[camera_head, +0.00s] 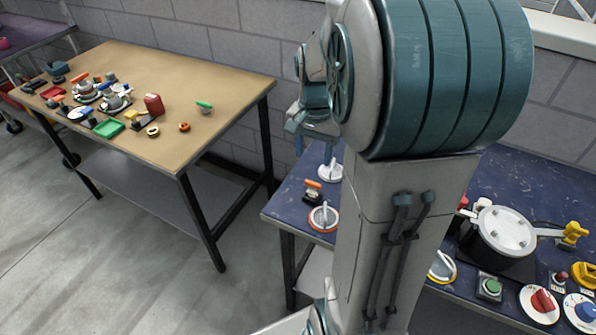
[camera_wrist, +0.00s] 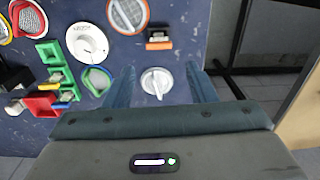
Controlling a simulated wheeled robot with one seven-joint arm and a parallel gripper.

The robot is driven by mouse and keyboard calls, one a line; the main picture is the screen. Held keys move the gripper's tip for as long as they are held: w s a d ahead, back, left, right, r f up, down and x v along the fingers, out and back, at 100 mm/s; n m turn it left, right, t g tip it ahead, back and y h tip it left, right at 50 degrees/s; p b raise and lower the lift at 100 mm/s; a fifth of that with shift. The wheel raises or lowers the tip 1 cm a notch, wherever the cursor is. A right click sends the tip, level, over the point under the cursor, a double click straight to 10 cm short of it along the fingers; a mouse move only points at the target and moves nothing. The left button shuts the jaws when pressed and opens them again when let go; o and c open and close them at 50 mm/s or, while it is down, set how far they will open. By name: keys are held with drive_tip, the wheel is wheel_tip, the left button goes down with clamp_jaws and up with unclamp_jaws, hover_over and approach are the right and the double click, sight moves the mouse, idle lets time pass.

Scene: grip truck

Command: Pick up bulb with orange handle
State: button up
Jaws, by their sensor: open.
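I cannot clearly make out a bulb with an orange handle. A small orange-topped piece with a dark base (camera_head: 313,185) lies on the blue table; it also shows in the wrist view (camera_wrist: 158,40), ahead of my fingers. Other orange pieces (camera_head: 80,78) on the wooden table are too small to identify. My gripper (camera_head: 314,143) is above the blue table's far left part, pointing down. In the wrist view its two fingers (camera_wrist: 161,76) are apart, with a white round knob (camera_wrist: 157,82) seen between them. Nothing is held.
The blue table (camera_head: 290,205) also carries a round dial with an orange rim (camera_head: 323,218), a pot (camera_head: 502,232), buttons and knobs. The wooden table (camera_head: 215,75) at left holds many small parts; its right side is mostly bare. Open floor lies between. My arm hides the blue table's middle.

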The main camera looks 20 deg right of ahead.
sight(313, 184)
drive_tip(key=f, duration=0.8)
drive_tip(key=shift+w+d, duration=0.2)
drive_tip(key=shift+d, duration=0.15)
drive_tip(key=shift+s+a+f+b, duration=0.1)
drive_tip(key=shift+a+f+b, duration=0.05)
drive_tip(key=shift+f, duration=1.45)
drive_tip(key=shift+s+a+f+b, duration=0.1)
drive_tip(key=shift+f+b, duration=0.05)
drive_tip(key=shift+f, duration=1.4)
drive_tip(key=c, duration=0.8)
